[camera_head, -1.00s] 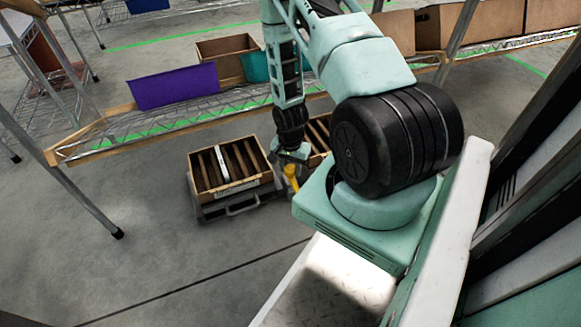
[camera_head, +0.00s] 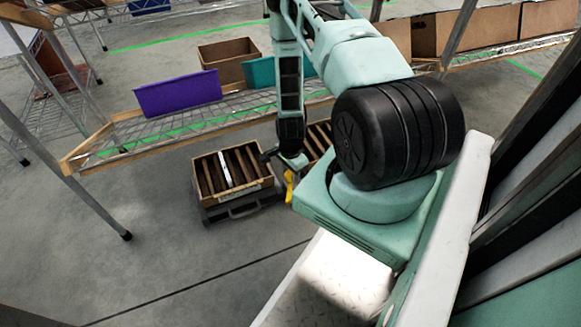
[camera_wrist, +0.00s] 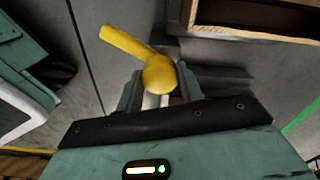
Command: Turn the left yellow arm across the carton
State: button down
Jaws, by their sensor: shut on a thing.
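The yellow arm (camera_head: 289,188) shows in the head view just right of the left carton (camera_head: 262,183), below my gripper (camera_head: 285,163). In the wrist view the yellow arm (camera_wrist: 128,42) has a rounded knob end (camera_wrist: 159,74) between the fingers of my gripper (camera_wrist: 158,90), and its bar points to the upper left. My gripper is shut on the yellow arm. The left carton is an open, tilted box with several dark dividers and one white item inside. A carton edge (camera_wrist: 240,34) shows at the upper right of the wrist view.
A second carton (camera_head: 318,140) stands to the right, partly hidden behind my arm. A wire shelf (camera_head: 120,135) with a purple bin (camera_head: 178,93), a teal bin (camera_head: 259,72) and a brown box (camera_head: 226,50) stands behind the cartons. Open floor lies at the front left.

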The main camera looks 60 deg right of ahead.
jog(key=m+p, duration=0.2)
jog(key=m, duration=0.1)
jog(key=m+p, duration=0.3)
jog(key=shift+r+m, duration=0.2)
jog(key=shift+m, duration=0.1)
jog(key=m+p, duration=0.3)
jog(key=m, duration=0.2)
jog(key=shift+f+m+p, duration=0.15)
jog(key=shift+m+p, duration=0.15)
jog(key=shift+p, duration=0.1)
jog(key=c, duration=0.9)
grip_release()
